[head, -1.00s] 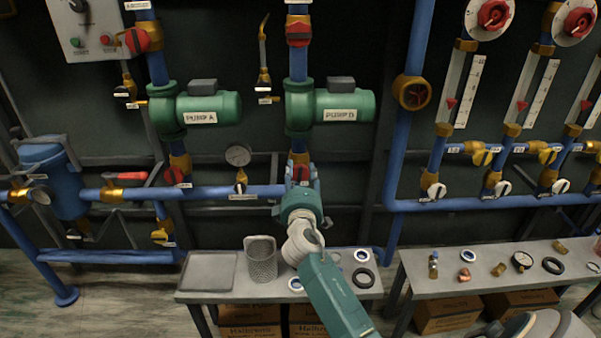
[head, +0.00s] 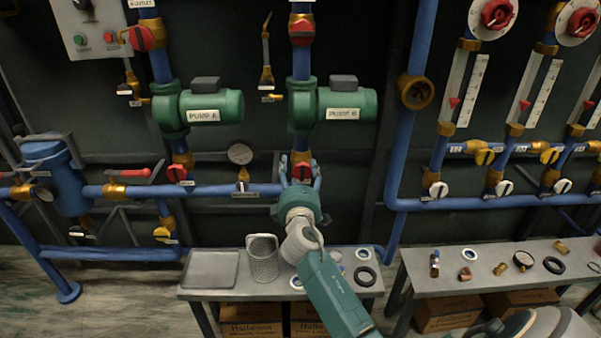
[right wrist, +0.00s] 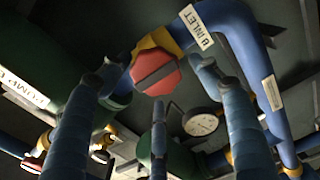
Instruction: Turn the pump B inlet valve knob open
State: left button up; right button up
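The pump B inlet valve knob (head: 302,171) is red and sits on the blue pipe below the green pump B (head: 345,105). In the right wrist view the knob (right wrist: 155,76) is a red octagon with a dark bar across its face, slanting up to the right. A "B INLET" label (right wrist: 196,27) is beside it. My right gripper (head: 301,172) is open, with its fingers spread on both sides of the knob. In the right wrist view its fingers (right wrist: 157,78) stand apart around the knob, with visible gaps. My left gripper is not in view.
Pump A's red knob (head: 177,173) is to the left. A pressure gauge (head: 240,153) sits between the two inlet lines. A low bench (head: 225,293) with a tray and a mesh basket stands below. A second bench (head: 450,284) with small parts is at right.

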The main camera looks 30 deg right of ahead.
jog(key=shift+s+d+f, duration=0.15)
jog(key=shift+f, duration=0.05)
jog(key=shift+s, duration=0.25)
jog(key=v, duration=1.1)
jog(key=shift+a, duration=0.4)
